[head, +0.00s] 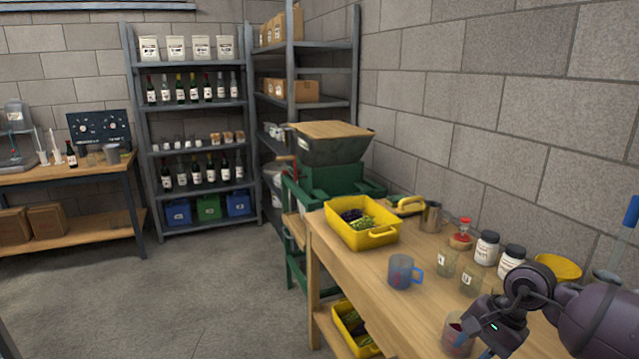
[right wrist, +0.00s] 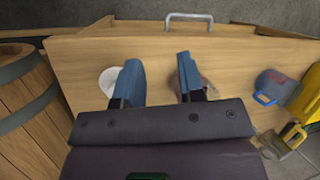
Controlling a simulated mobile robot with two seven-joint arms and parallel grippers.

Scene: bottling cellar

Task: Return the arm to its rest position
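My right arm enters the head view from the right, and its gripper (head: 492,335) is low over the near end of the wooden table. In the right wrist view the two blue fingers of this gripper (right wrist: 158,75) stand apart with bare wood between them, so it is open and empty. A clear glass with something dark red in it (head: 455,340) is beside the fingers. It is partly hidden behind the right-hand finger in the right wrist view (right wrist: 203,80); I cannot tell whether they touch. My left gripper is not in view.
On the table (head: 340,255) are a yellow crate of grapes (head: 343,234), a blue mug (head: 400,272), glasses (head: 445,262), white jars (head: 487,248) and a yellow bowl (head: 558,267). A barrel (right wrist: 25,95) shows left in the wrist view. Open floor (head: 200,295) lies left.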

